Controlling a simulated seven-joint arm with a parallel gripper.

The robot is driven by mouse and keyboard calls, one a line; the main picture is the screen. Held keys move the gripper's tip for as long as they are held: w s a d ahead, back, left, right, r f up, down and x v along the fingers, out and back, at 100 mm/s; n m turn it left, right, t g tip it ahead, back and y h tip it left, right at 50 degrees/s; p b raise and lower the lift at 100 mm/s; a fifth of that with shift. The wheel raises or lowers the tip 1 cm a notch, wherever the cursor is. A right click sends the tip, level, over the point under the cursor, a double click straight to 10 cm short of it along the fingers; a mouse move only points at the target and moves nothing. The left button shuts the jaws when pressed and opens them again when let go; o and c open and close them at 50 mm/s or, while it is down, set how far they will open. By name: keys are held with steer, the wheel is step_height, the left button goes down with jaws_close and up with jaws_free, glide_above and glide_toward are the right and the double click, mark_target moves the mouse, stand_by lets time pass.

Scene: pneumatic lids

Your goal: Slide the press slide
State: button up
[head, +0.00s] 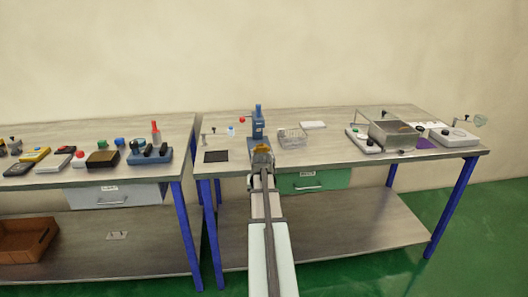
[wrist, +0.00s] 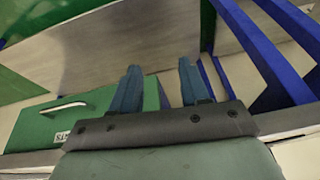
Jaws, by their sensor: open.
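A blue upright press (head: 258,124) stands on the right workbench, toward the left part of its top. A red knob (head: 242,120) shows just left of it. Which part of the press is its slide is too small to tell. My gripper (head: 261,155) is at the bench's front edge, in front of the press, and hides its lower part in the head view. In the wrist view my gripper (wrist: 159,68) has its two blue fingers apart with nothing between them. The press does not show in the wrist view.
A green drawer (head: 312,181) hangs under the bench and also shows in the wrist view (wrist: 75,118). A black mat (head: 216,156) lies left of the press. A wire basket (head: 292,137) stands to its right. A metal box (head: 397,130) stands farther right.

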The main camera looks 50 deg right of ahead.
steer(key=w+d+r+n+t, duration=0.1)
steer(key=d+r, duration=0.3)
steer(key=r, duration=0.5)
steer(key=d+r, duration=0.4)
steer(key=r, duration=0.4)
steer(key=w+d+r+n+t, duration=0.1)
steer(key=d+r, duration=0.4)
steer(key=r, duration=0.4)
steer(key=w+f+n, duration=0.1)
steer(key=f, duration=0.3)
steer(key=w+f+n, duration=0.1)
steer(key=w+f, duration=0.1)
steer(key=f, duration=0.3)
steer(key=w+f+n, duration=0.1)
steer(key=f, duration=0.3)
steer(key=shift+w+a+f+g+y, duration=0.25)
steer(key=shift+w+f+g+y, duration=0.05)
steer(key=shift+w+f, duration=0.1)
jaws_close()
steer(key=shift+r, duration=0.1)
